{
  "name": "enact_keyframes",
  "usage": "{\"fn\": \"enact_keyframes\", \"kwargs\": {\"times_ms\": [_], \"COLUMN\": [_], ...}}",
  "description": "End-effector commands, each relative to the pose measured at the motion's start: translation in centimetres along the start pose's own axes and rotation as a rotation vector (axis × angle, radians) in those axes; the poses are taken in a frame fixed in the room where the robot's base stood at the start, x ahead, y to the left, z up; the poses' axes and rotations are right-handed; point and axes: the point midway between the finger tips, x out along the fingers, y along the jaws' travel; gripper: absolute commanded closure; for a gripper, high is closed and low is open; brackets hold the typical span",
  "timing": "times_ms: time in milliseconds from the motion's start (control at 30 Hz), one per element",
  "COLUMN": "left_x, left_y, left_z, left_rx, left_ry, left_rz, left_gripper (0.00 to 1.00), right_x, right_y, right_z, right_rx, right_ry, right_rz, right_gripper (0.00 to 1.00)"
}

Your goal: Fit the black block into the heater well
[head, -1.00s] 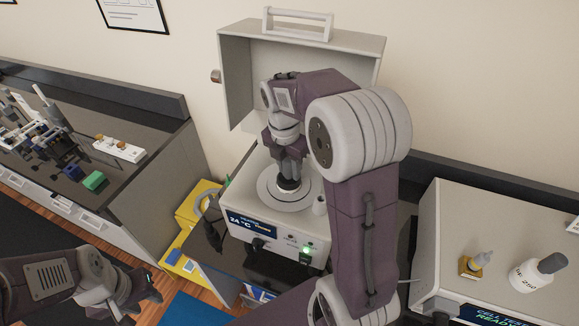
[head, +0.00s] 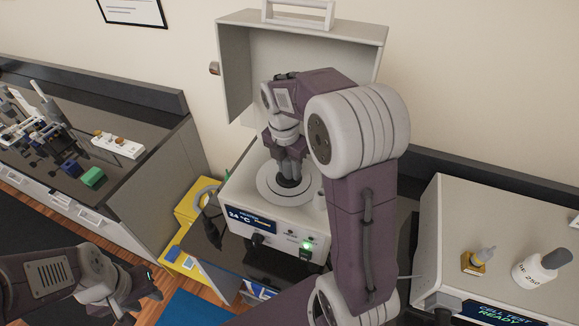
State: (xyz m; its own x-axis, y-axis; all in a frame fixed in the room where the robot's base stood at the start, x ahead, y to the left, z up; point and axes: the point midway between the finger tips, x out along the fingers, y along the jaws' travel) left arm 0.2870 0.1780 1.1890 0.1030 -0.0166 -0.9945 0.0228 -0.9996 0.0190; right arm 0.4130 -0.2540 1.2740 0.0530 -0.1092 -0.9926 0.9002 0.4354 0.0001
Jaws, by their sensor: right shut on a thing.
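The heater (head: 250,220) is a white box with a lit display reading 24 °C and a round ringed plate on top. The heater well is at the middle of that plate (head: 268,195), mostly hidden by my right gripper (head: 289,172). That gripper points down over the well and is shut on a dark piece, seemingly the black block (head: 289,182). How far the block sits in the well cannot be seen. My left gripper (head: 148,286) is low at the left, away from the heater; its fingers are too dark to read.
The heater's raised lid (head: 240,85) stands open behind my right arm. A cell tester (head: 450,215) with a white bottle (head: 541,267) and a small amber bottle (head: 478,260) is at right. A side bench (head: 150,110) holds a green block (head: 93,177) and a blue block (head: 71,169).

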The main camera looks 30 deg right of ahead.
Motion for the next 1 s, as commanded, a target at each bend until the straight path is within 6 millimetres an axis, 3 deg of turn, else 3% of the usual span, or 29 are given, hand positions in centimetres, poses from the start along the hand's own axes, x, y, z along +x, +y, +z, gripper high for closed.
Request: {"fn": "enact_keyframes", "kwargs": {"times_ms": [33,67,133,500,800,1000], "left_x": [0.1,0.1,0.0,0.2,1.2,1.2], "left_y": [0.0,0.0,0.0,0.0,0.0,0.0], "left_z": [0.0,0.0,0.0,0.0,0.1,0.1], "left_rx": [0.0,0.0,0.0,0.0,0.0,0.0], "left_ry": [0.0,0.0,0.0,0.0,0.0,0.0], "left_rz": [0.0,0.0,0.0,0.0,0.0,0.0], "left_gripper": [0.64,0.64,0.64,0.64,0.64,0.64], "right_x": [0.1,0.1,0.0,-0.3,-6.5,-8.9], "right_y": [0.0,0.0,0.0,0.0,0.1,0.0], "right_z": [0.0,0.0,0.0,0.0,0.0,-0.1], "right_rx": [0.0,0.0,0.0,0.0,0.0,0.0], "right_ry": [-0.001,-0.001,-0.001,0.0,-0.002,-0.001], "right_rz": [0.001,0.001,0.001,0.0,0.004,0.002], "right_gripper": [1.0,0.63,0.43,0.43,0.43,0.43]}}
